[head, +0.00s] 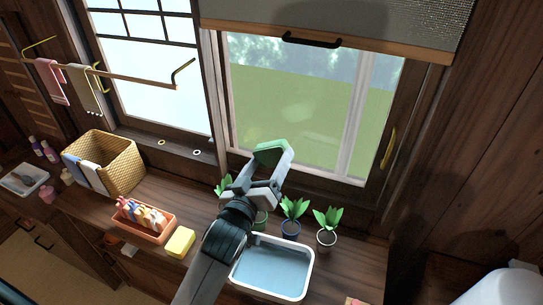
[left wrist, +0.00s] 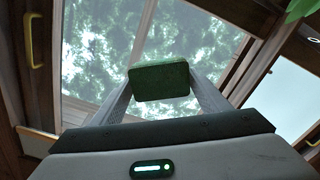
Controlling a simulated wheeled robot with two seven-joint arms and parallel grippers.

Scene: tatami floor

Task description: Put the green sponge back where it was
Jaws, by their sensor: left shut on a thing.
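The green sponge (head: 271,152) is held between the fingertips of my left gripper (head: 272,162), raised in front of the window above the counter. In the left wrist view the sponge (left wrist: 159,82) sits between the two fingers of the left gripper (left wrist: 160,92), which is shut on it. A yellow sponge (head: 180,242) lies on the counter beside an orange tray (head: 133,227) of small colourful items. My right gripper is not in the head view or the left wrist view.
A white basin of water (head: 306,271) stands on the counter (head: 346,274) at the front. Several potted plants (head: 327,230) stand along the window behind it. A wicker basket (head: 131,158) with cloths stands to the left. Towels (head: 84,92) hang on a brass rail.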

